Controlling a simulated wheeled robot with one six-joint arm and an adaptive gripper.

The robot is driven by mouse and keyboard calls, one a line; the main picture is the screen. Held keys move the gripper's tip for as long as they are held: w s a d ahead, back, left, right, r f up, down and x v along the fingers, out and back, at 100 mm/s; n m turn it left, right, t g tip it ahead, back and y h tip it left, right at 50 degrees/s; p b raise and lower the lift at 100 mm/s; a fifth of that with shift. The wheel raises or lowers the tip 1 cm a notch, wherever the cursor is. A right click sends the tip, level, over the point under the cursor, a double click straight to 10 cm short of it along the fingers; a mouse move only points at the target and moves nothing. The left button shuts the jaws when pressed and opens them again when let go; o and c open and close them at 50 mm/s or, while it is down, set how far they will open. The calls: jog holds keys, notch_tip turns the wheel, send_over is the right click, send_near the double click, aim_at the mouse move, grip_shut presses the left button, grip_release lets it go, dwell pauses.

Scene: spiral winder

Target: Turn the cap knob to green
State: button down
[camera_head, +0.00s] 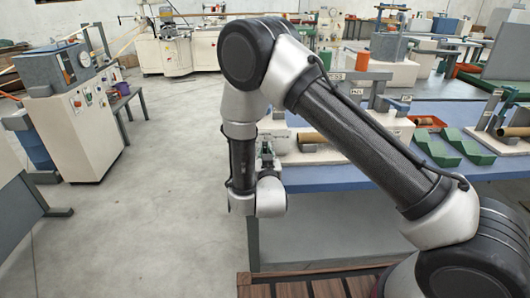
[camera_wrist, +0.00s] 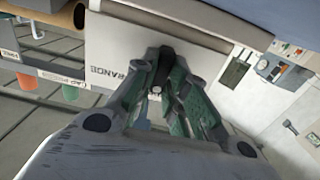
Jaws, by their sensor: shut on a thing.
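My gripper (camera_wrist: 160,78) is at a light panel (camera_wrist: 122,42) in the wrist view, with its green and dark fingers closed in. The fingers are shut on the cap knob, which they hide almost wholly. A small pale round part (camera_wrist: 156,89) shows between them. The word "RANGE" is readable on the panel, left of the fingertips. No green mark shows, and the knob's pointing direction is hidden. In the head view my gripper (camera_head: 267,150) is small and partly hidden, at the left end of the blue table (camera_head: 335,178).
In the head view, the blue table carries brown tubes (camera_head: 315,136) on pale stands, green trays (camera_head: 437,148) and an orange bin (camera_head: 427,122). A pale machine with a control panel (camera_head: 82,105) stands at left. The grey floor (camera_head: 180,190) between is clear.

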dwell(0.4)
jog(key=c, duration=1.4)
grip_release()
jog(key=shift+c, duration=0.2)
jog(key=shift+s, duration=0.1)
jog(key=s, duration=1.1)
jog(key=shift+s, duration=0.4)
